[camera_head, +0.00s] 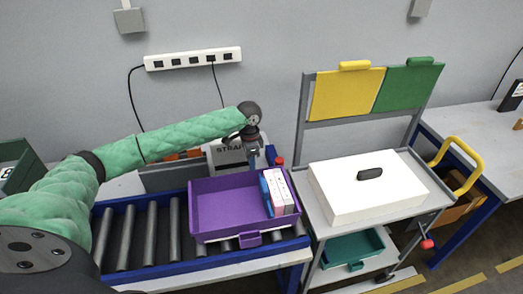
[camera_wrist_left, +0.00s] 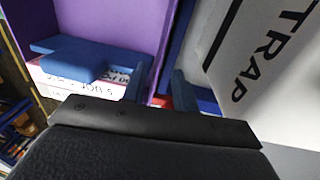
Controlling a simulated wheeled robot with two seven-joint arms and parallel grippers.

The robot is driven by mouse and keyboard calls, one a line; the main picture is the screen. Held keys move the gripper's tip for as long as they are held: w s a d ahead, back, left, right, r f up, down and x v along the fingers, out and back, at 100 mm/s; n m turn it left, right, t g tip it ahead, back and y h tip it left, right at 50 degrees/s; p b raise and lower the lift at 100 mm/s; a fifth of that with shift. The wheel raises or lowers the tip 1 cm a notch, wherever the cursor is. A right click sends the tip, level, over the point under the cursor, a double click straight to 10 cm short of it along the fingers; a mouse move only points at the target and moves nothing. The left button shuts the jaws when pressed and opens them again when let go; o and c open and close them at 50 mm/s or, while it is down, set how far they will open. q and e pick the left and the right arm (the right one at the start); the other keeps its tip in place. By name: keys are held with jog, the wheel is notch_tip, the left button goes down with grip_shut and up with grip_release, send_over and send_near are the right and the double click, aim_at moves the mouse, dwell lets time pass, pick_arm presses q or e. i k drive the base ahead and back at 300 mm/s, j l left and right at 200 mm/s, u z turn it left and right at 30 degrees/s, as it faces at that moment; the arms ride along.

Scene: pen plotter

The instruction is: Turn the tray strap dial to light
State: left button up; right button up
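A pale grey machine marked "STRAP" (camera_head: 226,156) stands behind the purple tray on the conveyor. In the left wrist view its lettered face (camera_wrist_left: 262,62) fills the right side. My left gripper (camera_head: 252,164) points down in front of this machine, at the tray's back right. In the left wrist view its two blue fingers (camera_wrist_left: 160,90) stand apart, with nothing clearly held between them. I cannot make out the dial or its setting; the gripper covers part of the machine's face. The purple tray (camera_head: 217,207) holds white boxes (camera_head: 280,190) and a blue item. My right gripper is not in view.
A red knob (camera_head: 279,161) stands just right of the gripper. The roller conveyor (camera_head: 150,232) runs under the tray. A trolley (camera_head: 312,215) with a white lidded box (camera_head: 365,190) stands at the right. A power strip (camera_head: 193,59) with cables hangs on the wall.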

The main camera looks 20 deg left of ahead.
aim_at(222, 208)
jog(key=k, duration=1.5)
